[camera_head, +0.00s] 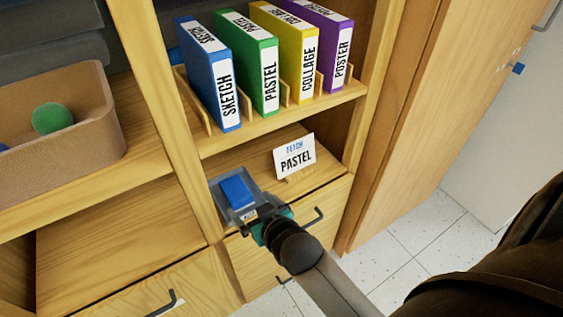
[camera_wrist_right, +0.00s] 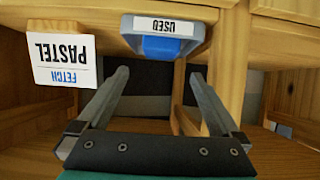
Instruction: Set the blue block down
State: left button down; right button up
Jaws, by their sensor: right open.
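The blue block (camera_head: 237,192) sits in a small grey tray (camera_head: 216,194) at the left end of the lower shelf. In the right wrist view the tray's front label reads "USED" (camera_wrist_right: 165,25), upside down, with the blue block (camera_wrist_right: 160,47) showing just beyond it. My right gripper (camera_head: 256,205) is at the tray's front edge, close to the block. In the wrist view its two fingers (camera_wrist_right: 158,82) are spread apart with nothing held between them. My left gripper is not in view.
A "FETCH PASTEL" card (camera_head: 294,157) stands right of the tray. Above are blue (camera_head: 209,75), green (camera_head: 255,65), yellow (camera_head: 293,52) and purple (camera_head: 327,45) binders in wooden dividers. A tan bin (camera_head: 100,130) with a green ball (camera_head: 52,118) is at left. Drawers with dark handles lie below.

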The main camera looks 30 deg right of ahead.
jog(key=shift+f, duration=0.1)
jog(key=s+d+f+n+g, duration=0.1)
jog(key=s+f+g, duration=0.4)
jog(key=s+f, duration=0.6)
jog(key=s+d+f+g, duration=0.3)
jog(key=s+f, duration=0.9)
jog(key=f, duration=0.5)
jog(key=shift+s+f+n+g+h, duration=0.15)
jog(key=shift+f+n+g+h, duration=0.2)
jog(key=shift+g, duration=0.55)
